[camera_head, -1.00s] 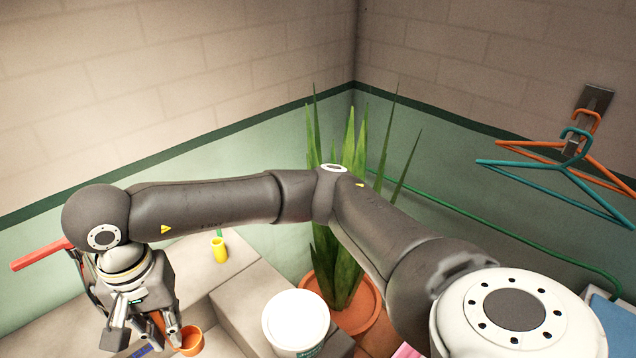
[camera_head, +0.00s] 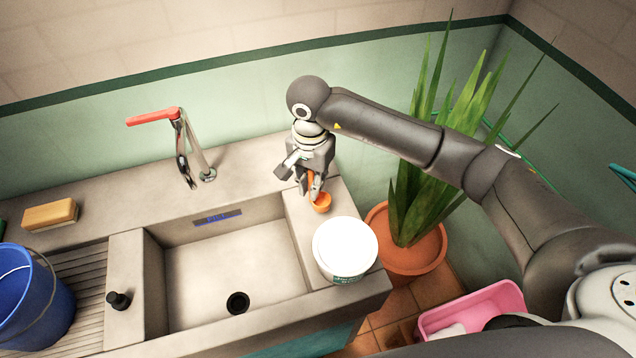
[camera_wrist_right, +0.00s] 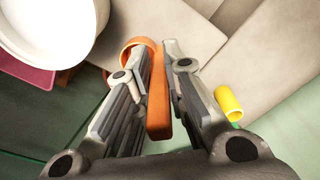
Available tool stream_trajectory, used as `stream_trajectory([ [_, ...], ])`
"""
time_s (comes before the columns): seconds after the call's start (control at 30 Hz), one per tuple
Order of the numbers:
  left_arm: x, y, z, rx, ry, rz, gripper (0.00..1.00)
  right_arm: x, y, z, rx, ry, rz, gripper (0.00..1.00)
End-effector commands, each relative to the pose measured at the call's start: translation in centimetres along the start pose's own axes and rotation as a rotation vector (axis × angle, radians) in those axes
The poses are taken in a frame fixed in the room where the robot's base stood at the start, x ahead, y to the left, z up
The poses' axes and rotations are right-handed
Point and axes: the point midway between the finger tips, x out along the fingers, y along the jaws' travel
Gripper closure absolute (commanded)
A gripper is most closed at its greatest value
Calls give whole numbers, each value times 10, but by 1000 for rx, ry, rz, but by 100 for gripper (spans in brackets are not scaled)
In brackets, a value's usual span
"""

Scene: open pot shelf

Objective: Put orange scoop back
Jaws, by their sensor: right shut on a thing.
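The orange scoop (camera_head: 321,203) is in my right gripper (camera_head: 308,187), over the right end of the sink counter in the head view. In the right wrist view the fingers of the right gripper (camera_wrist_right: 163,65) are shut on its handle (camera_wrist_right: 158,98), and the round scoop cup (camera_wrist_right: 134,50) shows past the fingertips. I cannot tell how high the scoop is above the counter. A white tub (camera_head: 345,246) stands near the front right corner of the counter; it also shows in the right wrist view (camera_wrist_right: 50,25). My left gripper is not in view.
The sink basin (camera_head: 235,270) is empty. A potted plant (camera_head: 420,255) and pink bin (camera_head: 470,310) are right. A yellow object (camera_wrist_right: 229,103) lies beside the gripper.

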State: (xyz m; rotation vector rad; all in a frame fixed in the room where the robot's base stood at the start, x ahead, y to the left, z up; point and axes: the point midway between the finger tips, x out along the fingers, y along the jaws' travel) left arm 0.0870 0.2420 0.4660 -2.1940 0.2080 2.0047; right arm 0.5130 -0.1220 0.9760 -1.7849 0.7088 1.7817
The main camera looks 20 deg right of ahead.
Motion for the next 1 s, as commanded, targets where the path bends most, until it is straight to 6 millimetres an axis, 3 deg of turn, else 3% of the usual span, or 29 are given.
stream_trajectory([
  [0.33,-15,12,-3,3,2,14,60,30,0,-26,2,0,0,100],
  [0.53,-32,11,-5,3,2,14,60,54,-1,-23,-1,-2,-1,100],
  [0.97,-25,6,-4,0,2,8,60,64,-1,-24,-2,1,-3,100],
  [1.0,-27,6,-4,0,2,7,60,62,-1,-24,-1,1,-3,84],
])
